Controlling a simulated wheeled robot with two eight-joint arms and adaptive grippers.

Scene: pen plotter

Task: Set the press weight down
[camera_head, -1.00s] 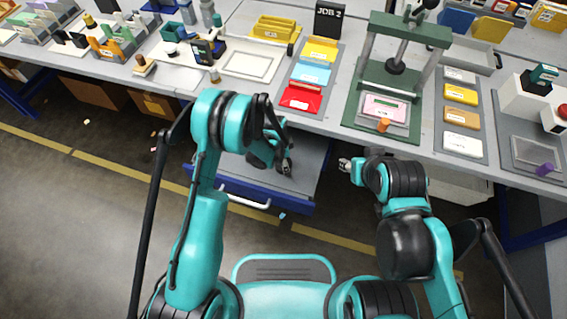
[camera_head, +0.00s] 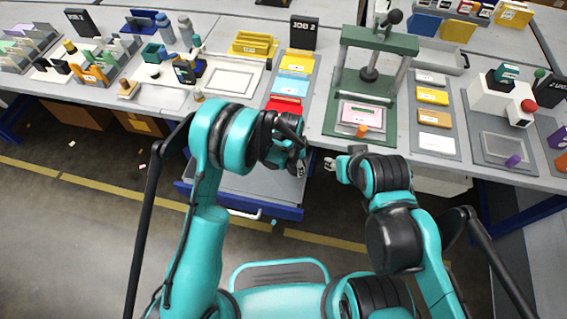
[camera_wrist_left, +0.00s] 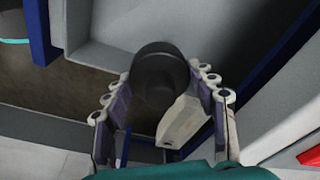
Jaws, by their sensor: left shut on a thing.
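My left gripper (camera_head: 300,166) hangs in front of the bench edge, above the open drawer. In the left wrist view its two fingers (camera_wrist_left: 165,105) are shut on a dark, round-topped thing, which I take to be the press weight (camera_wrist_left: 160,72). A pale block-like piece (camera_wrist_left: 182,122) shows beside it between the fingers; I cannot tell what it belongs to. In the head view the weight is too small and dark to make out. My right gripper (camera_head: 331,165) is just right of the left one; its fingers are too small to read.
A green press (camera_head: 380,38) stands on the bench with a pink-bordered card (camera_head: 360,114) in it. Red, blue and yellow trays (camera_head: 284,104) lie left of it, by a JOB 2 sign (camera_head: 303,33). The drawer (camera_head: 235,182) below is open.

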